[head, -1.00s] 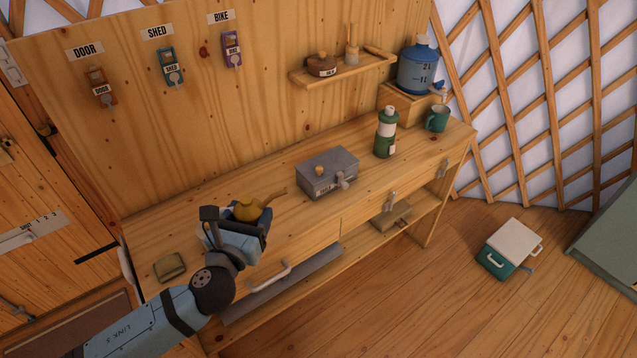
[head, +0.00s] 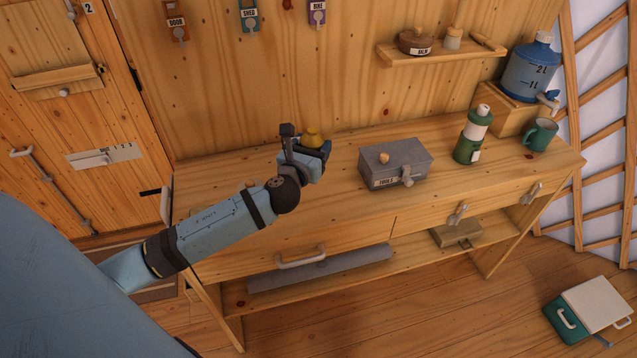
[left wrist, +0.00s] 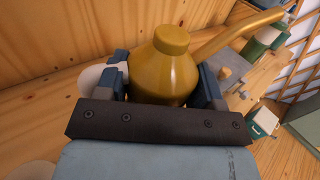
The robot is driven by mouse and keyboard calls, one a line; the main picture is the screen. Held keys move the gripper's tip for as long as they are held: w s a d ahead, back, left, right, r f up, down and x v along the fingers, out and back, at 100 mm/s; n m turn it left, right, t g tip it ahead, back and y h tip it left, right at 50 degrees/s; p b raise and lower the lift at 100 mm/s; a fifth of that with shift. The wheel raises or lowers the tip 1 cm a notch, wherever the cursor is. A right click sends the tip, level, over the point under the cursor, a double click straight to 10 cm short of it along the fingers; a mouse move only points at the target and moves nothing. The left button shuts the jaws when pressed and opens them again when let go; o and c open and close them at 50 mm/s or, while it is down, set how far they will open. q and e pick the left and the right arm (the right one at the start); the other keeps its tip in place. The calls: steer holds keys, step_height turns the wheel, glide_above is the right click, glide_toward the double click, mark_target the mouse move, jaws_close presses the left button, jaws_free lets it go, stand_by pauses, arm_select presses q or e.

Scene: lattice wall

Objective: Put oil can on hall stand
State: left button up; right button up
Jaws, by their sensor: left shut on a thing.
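The yellow oil can (head: 313,137) has a round body, a cap and a long spout. In the left wrist view the oil can (left wrist: 168,65) sits between the two fingers, with its spout pointing up and right. My left gripper (head: 306,154) is shut on it, over the left part of the wooden hall stand (head: 330,205). The gripper hides most of the can in the head view. I cannot tell whether the can touches the top. My right gripper is not in view.
A grey tool box (head: 396,163), a green bottle (head: 473,135) and a green mug (head: 540,134) stand on the right part of the top. A blue water container (head: 529,72) is on a wooden box. A small shelf (head: 440,52) is on the wall. Bare top lies near the gripper.

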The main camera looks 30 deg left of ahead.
arm_select(q)
step_height(320, 180, down, 11)
steer(key=b, duration=0.2)
steer(key=shift+b, duration=0.3)
steer(key=shift+f, duration=0.3)
steer(key=shift+f, duration=0.1)
steer(key=o, duration=1)
